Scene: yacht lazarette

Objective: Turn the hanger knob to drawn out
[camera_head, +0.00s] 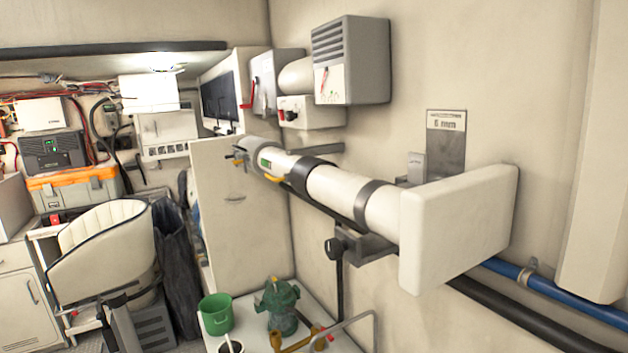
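A small black knob (333,246) sits on the left side of a grey bracket (365,246) under a long white cylinder (335,190). I take it to be the hanger knob. It shows from the side and is small, so I cannot tell its setting. A thin dark rod runs down below it. The cylinder lies along the right wall, with dark bands and a yellow handle. A white block (458,230) at its near end hides part of the wall and bracket behind. My gripper is not in view.
A blue pipe (555,294) and a black pipe run low. Below stand a green pump-like fitting (282,308) and a green bucket (216,314). A padded seat (98,250) is at left.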

